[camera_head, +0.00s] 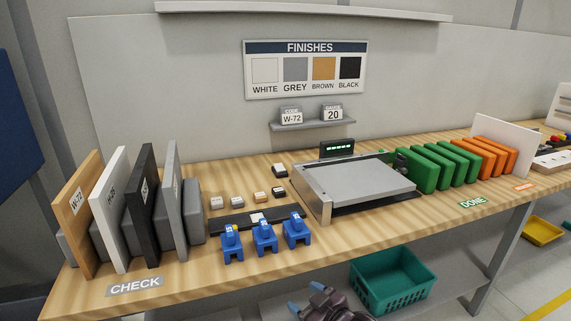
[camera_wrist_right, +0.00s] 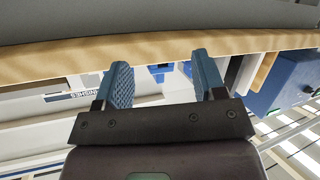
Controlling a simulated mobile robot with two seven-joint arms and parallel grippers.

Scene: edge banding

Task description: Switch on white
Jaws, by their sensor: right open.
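The finishes sign (camera_head: 305,69) on the wall shows a white swatch (camera_head: 264,70) at its left, then grey, brown and black. Several small buttons or blocks lie on the bench behind a dark strip (camera_head: 230,222). The leftmost one (camera_head: 217,203) has a pale top; a white piece (camera_head: 258,218) sits on the strip. They are too small to tell whether any is a switch or is on. My right gripper (camera_head: 306,296) is open and empty, low in front of the bench's front edge. Its blue fingers (camera_wrist_right: 163,80) stand apart in the wrist view. My left gripper is not in view.
Several upright panels (camera_head: 122,205) stand at the bench's left. Blue clamp-like blocks (camera_head: 264,240) stand before the strip. A metal-plated machine (camera_head: 360,180) is right of them, with green and orange blocks (camera_head: 425,170) beyond. A green basket (camera_head: 390,280) is below the bench.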

